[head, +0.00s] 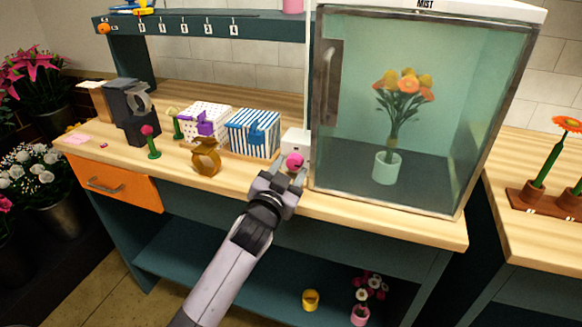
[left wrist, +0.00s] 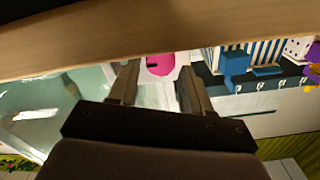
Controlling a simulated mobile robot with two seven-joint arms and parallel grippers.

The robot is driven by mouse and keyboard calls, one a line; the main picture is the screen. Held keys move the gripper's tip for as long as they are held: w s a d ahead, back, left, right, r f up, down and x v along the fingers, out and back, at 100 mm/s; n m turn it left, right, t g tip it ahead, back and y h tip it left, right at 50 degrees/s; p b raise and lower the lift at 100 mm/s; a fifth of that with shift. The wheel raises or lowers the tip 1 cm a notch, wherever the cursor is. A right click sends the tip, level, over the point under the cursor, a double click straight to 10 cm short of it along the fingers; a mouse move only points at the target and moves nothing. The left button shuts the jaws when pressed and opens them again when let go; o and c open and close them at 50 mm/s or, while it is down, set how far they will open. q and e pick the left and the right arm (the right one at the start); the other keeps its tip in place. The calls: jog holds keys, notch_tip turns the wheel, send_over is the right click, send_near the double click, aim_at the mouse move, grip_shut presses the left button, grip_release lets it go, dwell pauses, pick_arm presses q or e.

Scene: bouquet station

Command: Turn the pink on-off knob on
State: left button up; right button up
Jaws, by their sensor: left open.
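The pink knob (head: 295,160) sits on the front of a small white box (head: 297,139) beside the glass mist cabinet. My left gripper (head: 287,175) is open just in front of the knob, at the front part of the worktop. In the left wrist view the pink knob (left wrist: 160,65) shows between the two spread fingers of my left gripper (left wrist: 158,80). I cannot tell whether a finger touches it. The knob's lower part is partly hidden by the gripper in the head view. My right gripper is not in view.
The glass cabinet (head: 340,120) with a vase of orange flowers inside stands close to the right of the knob. The worktop's front edge runs below the gripper.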

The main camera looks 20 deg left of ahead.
pick_arm(q)
jog(key=s, duration=0.5)
jog(key=shift+a, duration=0.1)
jog(key=shift+s, duration=0.15)
dwell(0.3)
